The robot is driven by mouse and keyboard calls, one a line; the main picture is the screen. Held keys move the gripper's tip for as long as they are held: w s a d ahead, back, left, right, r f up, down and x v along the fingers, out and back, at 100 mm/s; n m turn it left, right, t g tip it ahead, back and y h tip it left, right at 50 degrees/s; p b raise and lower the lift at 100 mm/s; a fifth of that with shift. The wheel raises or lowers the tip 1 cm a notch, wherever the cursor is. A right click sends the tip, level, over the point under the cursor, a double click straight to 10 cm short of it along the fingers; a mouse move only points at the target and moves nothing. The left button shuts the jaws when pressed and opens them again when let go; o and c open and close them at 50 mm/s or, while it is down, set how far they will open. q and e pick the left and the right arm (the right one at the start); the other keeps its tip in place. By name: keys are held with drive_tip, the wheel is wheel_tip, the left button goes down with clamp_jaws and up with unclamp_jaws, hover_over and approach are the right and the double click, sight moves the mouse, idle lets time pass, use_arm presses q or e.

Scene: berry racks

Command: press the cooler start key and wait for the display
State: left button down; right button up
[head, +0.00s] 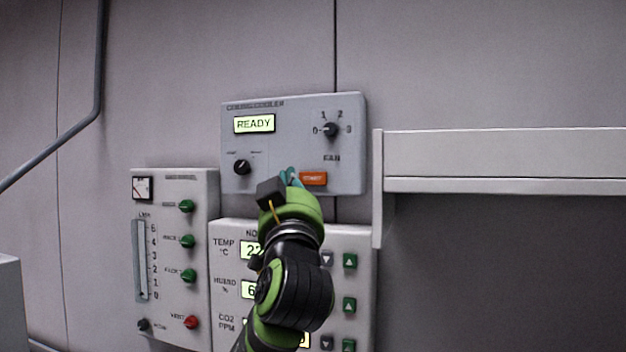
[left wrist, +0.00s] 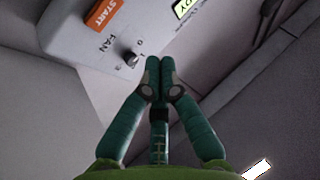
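The cooler panel (head: 290,115) is a grey box on the wall with a lit display (head: 254,124) that reads READY. Its orange START key (head: 313,178) sits at the lower right and also shows at the top of the left wrist view (left wrist: 104,13). My left gripper (head: 290,176) appears just left of the key in the head view, in front of the panel's lower edge. In the left wrist view its teal fingers (left wrist: 160,70) are together with nothing between them, and the key lies apart from the tips. My right gripper is not in view.
A fan knob (head: 330,129) is above the key and a selector knob (head: 242,167) is to the left. Another panel (head: 172,172) with green knobs hangs at left; a readout panel (head: 360,238) is below. A pale shelf-like beam (head: 500,160) juts at right.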

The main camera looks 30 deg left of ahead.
sight(308, 180)
use_arm(q)
drive_tip(key=shift+w, duration=0.15)
drive_tip(key=w, duration=0.2)
drive_tip(key=w+a+p, duration=0.1)
drive_tip(key=w, duration=0.1)
drive_tip(key=w+p, duration=0.1)
drive_tip(key=w, duration=0.1)
drive_tip(key=shift+w+a, duration=0.4)
drive_tip(key=shift+w, duration=0.8)
drive_tip(key=shift+a, duration=0.1)
drive_tip(key=shift+w, duration=0.1)
idle(0.4)
drive_tip(key=shift+w+a, duration=0.1)
drive_tip(key=shift+w, duration=0.25)
